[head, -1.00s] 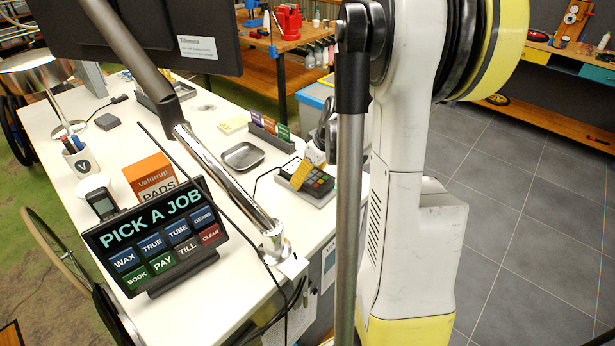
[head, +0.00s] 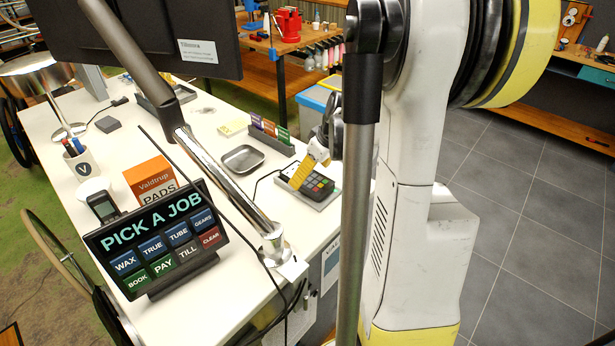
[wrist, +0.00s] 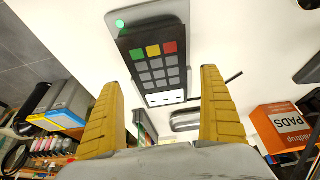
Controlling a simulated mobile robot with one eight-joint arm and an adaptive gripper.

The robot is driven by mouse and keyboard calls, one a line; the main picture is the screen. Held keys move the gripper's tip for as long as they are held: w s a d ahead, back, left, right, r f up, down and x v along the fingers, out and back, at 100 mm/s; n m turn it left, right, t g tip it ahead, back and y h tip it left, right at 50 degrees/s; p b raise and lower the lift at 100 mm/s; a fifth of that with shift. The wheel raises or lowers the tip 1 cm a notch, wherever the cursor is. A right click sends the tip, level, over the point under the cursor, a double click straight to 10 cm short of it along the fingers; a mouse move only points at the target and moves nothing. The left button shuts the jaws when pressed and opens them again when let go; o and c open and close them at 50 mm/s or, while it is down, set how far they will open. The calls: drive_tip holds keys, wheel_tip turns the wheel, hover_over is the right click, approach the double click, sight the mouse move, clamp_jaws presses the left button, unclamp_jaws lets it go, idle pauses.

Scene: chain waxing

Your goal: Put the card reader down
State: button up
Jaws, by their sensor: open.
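The dark card reader (head: 317,185) lies on a light grey stand (head: 322,203) near the right edge of the white counter. In the wrist view the card reader (wrist: 152,62) shows grey keys, a row of green, yellow and red keys, and a white strip with marks. A green light (wrist: 120,23) shows at the corner of its stand. My gripper (wrist: 161,78) is open, its two yellow fingers apart, with the reader ahead of and between the tips. In the head view one yellow finger (head: 301,174) shows beside the reader; my arm hides the rest. I cannot tell if it touches.
A grey dish (head: 242,159), a card rack (head: 270,133) and an orange pads box (head: 150,181) stand on the counter. A job screen (head: 155,240) and a chrome post (head: 235,185) are nearer. A black cable runs to the reader's stand.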

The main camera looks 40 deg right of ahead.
drive_tip(key=p+v, duration=0.1)
drive_tip(key=v, duration=0.8)
drive_tip(key=s+a+r+t, duration=0.1)
drive_tip(key=s+a+r, duration=0.1)
drive_tip(key=a, duration=1.3)
drive_tip(key=s+a+r+t, duration=0.1)
drive_tip(key=s+a, duration=0.4)
drive_tip(key=a, duration=0.9)
drive_tip(key=shift+s+a+r+m+t, duration=0.2)
drive_tip(key=shift+a+r+m+t, duration=0.15)
drive_tip(key=shift+r, duration=0.35)
